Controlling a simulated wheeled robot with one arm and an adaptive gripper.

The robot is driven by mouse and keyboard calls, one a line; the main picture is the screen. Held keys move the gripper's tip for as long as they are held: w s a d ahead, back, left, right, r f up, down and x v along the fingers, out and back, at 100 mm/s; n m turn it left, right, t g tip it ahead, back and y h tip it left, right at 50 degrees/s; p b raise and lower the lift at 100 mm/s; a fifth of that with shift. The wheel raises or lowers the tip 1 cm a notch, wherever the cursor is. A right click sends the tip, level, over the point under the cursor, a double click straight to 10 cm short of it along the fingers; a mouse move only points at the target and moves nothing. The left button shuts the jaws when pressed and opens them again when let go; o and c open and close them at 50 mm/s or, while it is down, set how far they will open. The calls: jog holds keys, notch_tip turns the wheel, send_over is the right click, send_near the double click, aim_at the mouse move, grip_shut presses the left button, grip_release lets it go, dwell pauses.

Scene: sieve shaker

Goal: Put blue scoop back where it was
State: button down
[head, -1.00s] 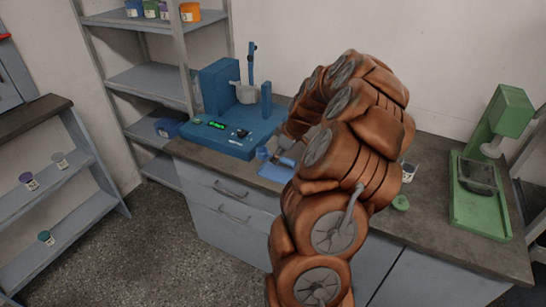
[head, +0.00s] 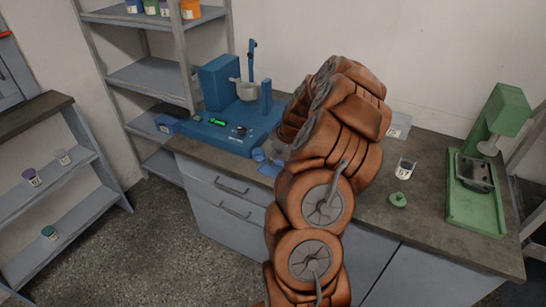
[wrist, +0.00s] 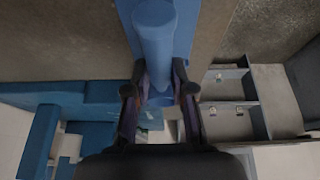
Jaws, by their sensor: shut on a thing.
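The blue scoop (wrist: 155,35) shows in the wrist view as a rounded blue body between the fingers of my gripper (wrist: 160,78), which is shut on it. A flat blue pad (wrist: 187,22) lies behind it, and I cannot tell whether they touch. The blue pad (head: 268,169) lies at the counter's front edge, mostly covered by my arm. My gripper is hidden behind my arm in the head view.
The blue shaker machine (head: 228,128) stands left of my arm on the counter. Right of my arm are a white labelled cup (head: 405,169), a green lid-like piece (head: 398,199) and a green machine (head: 478,205). The counter between them is clear.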

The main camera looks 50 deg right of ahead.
jog(key=shift+f+b, duration=0.6)
jog(key=shift+b, duration=0.2)
jog(key=c, duration=1)
grip_release()
jog(key=shift+r, duration=0.1)
